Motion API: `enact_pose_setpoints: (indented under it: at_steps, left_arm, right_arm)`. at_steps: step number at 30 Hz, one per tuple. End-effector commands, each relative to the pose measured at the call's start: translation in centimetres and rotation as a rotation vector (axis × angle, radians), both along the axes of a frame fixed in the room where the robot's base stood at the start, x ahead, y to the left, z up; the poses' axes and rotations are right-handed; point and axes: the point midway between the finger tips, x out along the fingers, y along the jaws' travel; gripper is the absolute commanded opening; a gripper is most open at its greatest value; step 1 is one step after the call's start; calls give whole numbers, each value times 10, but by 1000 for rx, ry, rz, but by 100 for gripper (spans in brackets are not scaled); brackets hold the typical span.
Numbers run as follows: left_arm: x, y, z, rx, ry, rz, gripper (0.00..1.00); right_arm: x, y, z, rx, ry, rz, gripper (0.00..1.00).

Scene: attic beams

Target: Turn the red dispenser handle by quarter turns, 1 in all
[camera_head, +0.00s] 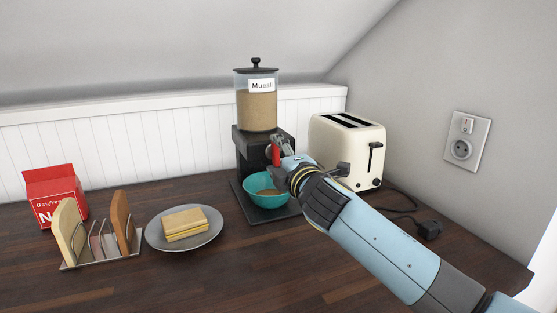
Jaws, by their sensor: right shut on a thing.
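The muesli dispenser (257,108) stands at the back middle of the counter, a clear jar with a black lid on a dark stand. Its red handle (276,154) shows at the front of the stand, roughly upright. My right gripper (279,150) reaches in from the lower right and is shut on the red handle; its fingers partly hide the handle. A teal bowl (255,188) with some muesli in it sits under the outlet on the dark base. My left gripper is not in view.
A cream toaster (330,140) stands close right of the dispenser, with its cord and plug (429,229) beside it. At left are a plate (158,236) with a sandwich, a toast rack (100,262) and a red-and-white packet (55,190). The front counter is clear.

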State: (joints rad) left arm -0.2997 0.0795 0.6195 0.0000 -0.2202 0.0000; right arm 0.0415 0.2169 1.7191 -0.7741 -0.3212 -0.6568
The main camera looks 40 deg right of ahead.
Motion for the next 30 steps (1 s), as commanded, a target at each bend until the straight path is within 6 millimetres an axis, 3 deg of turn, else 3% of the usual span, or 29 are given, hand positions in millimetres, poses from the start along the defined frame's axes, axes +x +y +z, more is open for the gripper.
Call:
enact_pose_setpoints:
  at_steps: [20, 21, 26, 30]
  left_arm:
    - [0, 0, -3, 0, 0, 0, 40]
    - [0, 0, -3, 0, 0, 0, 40]
    - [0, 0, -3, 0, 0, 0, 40]
    - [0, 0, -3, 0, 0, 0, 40]
  right_arm:
    - [0, 0, -1, 56, -11, -1, 24]
    - [0, 0, -1, 55, -11, -1, 61]
    - [0, 0, -1, 55, -12, -1, 81]
    - [0, 0, 0, 55, -12, 0, 81]
